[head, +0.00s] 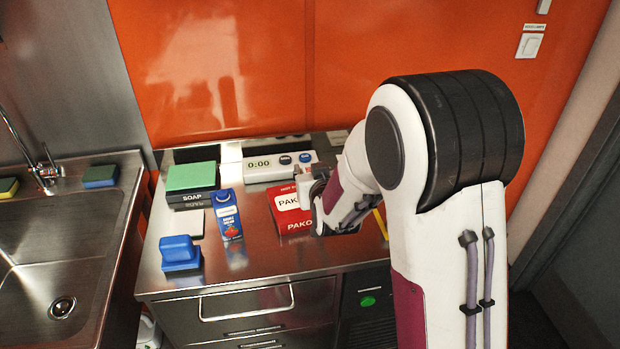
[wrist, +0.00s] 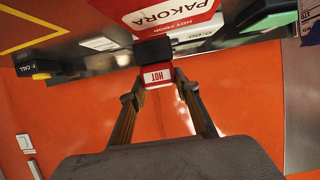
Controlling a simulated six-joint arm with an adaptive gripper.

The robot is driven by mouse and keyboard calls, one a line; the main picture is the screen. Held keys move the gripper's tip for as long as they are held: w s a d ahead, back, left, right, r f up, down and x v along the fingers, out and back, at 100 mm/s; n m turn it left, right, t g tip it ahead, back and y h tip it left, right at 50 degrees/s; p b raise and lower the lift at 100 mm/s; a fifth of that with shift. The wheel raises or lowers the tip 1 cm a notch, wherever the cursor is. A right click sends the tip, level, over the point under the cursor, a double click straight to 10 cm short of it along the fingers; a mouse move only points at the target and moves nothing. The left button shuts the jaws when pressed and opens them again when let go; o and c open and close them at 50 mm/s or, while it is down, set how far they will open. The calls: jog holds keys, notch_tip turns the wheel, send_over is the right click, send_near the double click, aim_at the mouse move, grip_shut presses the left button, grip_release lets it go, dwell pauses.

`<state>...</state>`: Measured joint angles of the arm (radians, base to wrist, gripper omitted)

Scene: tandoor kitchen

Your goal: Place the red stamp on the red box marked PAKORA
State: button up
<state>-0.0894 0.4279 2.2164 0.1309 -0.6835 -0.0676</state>
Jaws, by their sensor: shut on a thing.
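The red PAKORA box (head: 290,210) lies on the steel counter, right of the blue carton; its white label shows large in the wrist view (wrist: 165,12). My gripper (wrist: 160,84) is shut on the red stamp (wrist: 157,76), a small red block with a white HOT label and a black part at its far end. In the head view my gripper (head: 312,183) is at the box's right back side, with my arm hiding part of the box. In the wrist view the black part overlaps the box's edge; I cannot tell whether they touch.
A white timer (head: 281,167) reading 0:00 stands behind the box. The sink (head: 50,260) is farther left. The front counter is clear.

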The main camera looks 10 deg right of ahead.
jog(key=shift+f, duration=1.2)
jog(key=shift+f, duration=0.15)
jog(key=o, duration=1.1)
jog(key=shift+r, duration=0.2)
jog(key=shift+v, duration=5.95)
